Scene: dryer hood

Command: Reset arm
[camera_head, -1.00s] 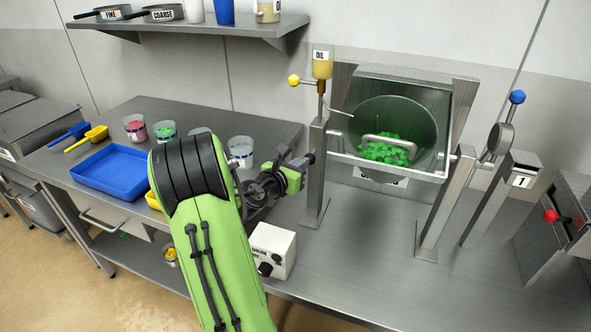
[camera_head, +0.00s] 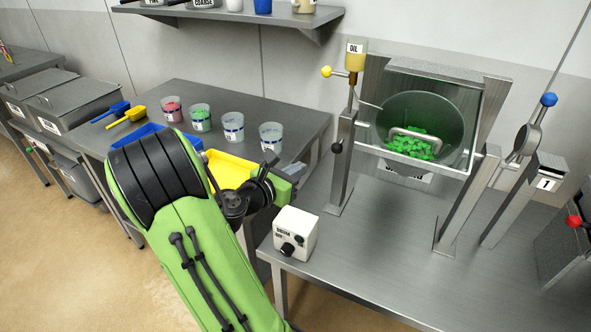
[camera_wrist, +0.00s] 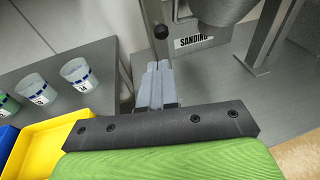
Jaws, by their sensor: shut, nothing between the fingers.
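My green arm reaches up from the bottom in the head view, bent over the front of the left table. My gripper (camera_head: 297,172) is at its end, small and partly hidden by the wrist, above the gap between the left table and the machine's table. In the wrist view the grey fingers of my gripper (camera_wrist: 157,85) are together and hold nothing. The gripper touches nothing that I can see. The machine's drum (camera_head: 420,120) holds green pieces (camera_head: 412,145) behind a clear, framed front with a handle (camera_head: 412,133).
A yellow tray (camera_head: 228,168) and a blue tray (camera_head: 150,138) lie under or beside my arm. Several cups stand behind, including a clear cup (camera_head: 270,137). A white control box (camera_head: 295,234) sits at the table's front corner. A metal post (camera_head: 343,165) stands right of my gripper.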

